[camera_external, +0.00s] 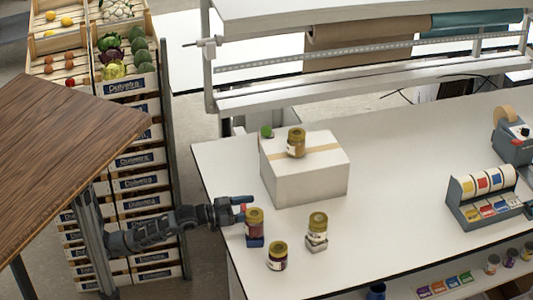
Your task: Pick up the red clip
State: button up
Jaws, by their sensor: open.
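My gripper (243,204) reaches in from the left, low over the left edge of the white table (400,225). It is open, with a blue tip at its upper side. A small red patch (237,210) shows at its lower side; I cannot tell whether this is the red clip or part of my gripper. A gold-lidded jar (254,223) stands just right of my fingertips, above a dark blue piece (255,241). No other clip can be made out clearly, and the area behind this jar is hidden.
Two more jars, one in front (277,257) and one to the right (317,230), stand nearby. A white box (305,180) behind bears a jar (296,142) and a green item (266,131). A label dispenser (487,200) stands far right. The table's middle is clear.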

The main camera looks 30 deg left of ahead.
jog(key=c, duration=1)
jog(key=shift+c, duration=0.2)
